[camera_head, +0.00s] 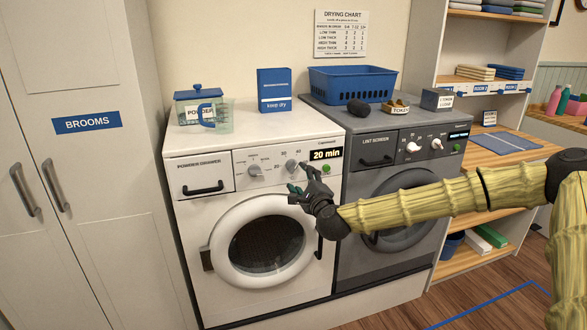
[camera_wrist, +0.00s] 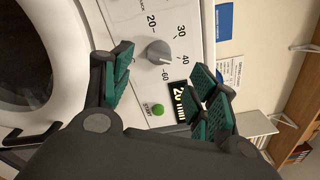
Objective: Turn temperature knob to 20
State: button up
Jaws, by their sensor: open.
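The temperature knob (camera_head: 292,166) is a round grey dial on the white washing machine's (camera_head: 190,240) control panel. In the wrist view the knob (camera_wrist: 157,53) has the marks 20, 30, 40 and 60 around it; I cannot tell surely which one it points to. My gripper (camera_head: 304,182) is in front of the panel, just below and right of the knob. In the wrist view my gripper (camera_wrist: 166,90) is open and empty, its green-padded fingers spread. The knob lies ahead of the gap between them and appears apart from them.
A second knob (camera_head: 255,169) is to the left. A lit "20 min" display (camera_head: 326,154) and a green start button (camera_head: 326,168) are to the right. A grey dryer (camera_head: 385,215) stands alongside. A jug (camera_head: 218,115) and blue box (camera_head: 274,89) stand on the washer.

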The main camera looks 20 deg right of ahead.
aim_at(294, 169)
jog(key=w+p, duration=0.1)
jog(key=w, duration=0.7)
jog(key=shift+w+a+p, duration=0.15)
jog(key=shift+w+p, duration=0.05)
jog(key=shift+p, duration=0.1)
jog(key=c, duration=1)
